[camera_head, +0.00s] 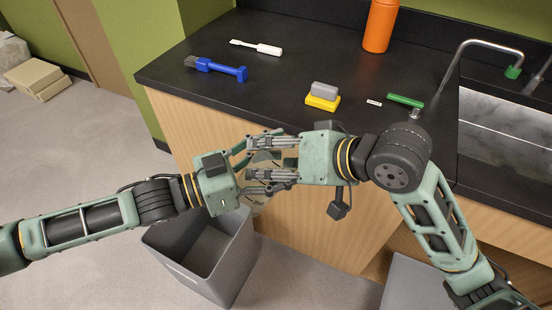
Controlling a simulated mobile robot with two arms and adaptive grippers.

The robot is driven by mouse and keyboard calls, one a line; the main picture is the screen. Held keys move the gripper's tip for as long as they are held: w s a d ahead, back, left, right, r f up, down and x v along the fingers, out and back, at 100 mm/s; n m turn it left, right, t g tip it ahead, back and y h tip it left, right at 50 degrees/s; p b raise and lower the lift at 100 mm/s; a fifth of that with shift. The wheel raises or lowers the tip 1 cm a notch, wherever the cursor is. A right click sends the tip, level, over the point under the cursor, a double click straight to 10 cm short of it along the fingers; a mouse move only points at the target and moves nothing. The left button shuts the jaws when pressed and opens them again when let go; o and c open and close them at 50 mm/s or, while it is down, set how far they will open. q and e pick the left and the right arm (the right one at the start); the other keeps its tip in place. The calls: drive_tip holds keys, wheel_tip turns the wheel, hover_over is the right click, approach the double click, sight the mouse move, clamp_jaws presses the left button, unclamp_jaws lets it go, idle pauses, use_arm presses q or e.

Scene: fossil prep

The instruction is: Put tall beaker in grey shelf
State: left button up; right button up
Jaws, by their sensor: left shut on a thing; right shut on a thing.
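A clear glass vessel, apparently the tall beaker (264,157), shows only in part between my two grippers; fingers hide most of it. My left gripper (273,163) reaches in from the left and is shut on it. My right gripper (252,159) reaches in from the right and is also shut on it. The fingers of both overlap around the glass, in front of the wooden counter side. A grey flat-topped piece (408,283) at the bottom right may be the grey shelf; I cannot tell for sure.
An open grey bin (178,268) stands on the floor below the grippers. The black counter (300,62) holds a blue brush (217,69), a white tool (256,47), a yellow-and-grey block (323,98) and an orange bottle (380,25). A sink (505,140) is at right.

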use_arm(q)
drive_tip(key=o, duration=2.1)
drive_tip(key=shift+o, duration=0.2)
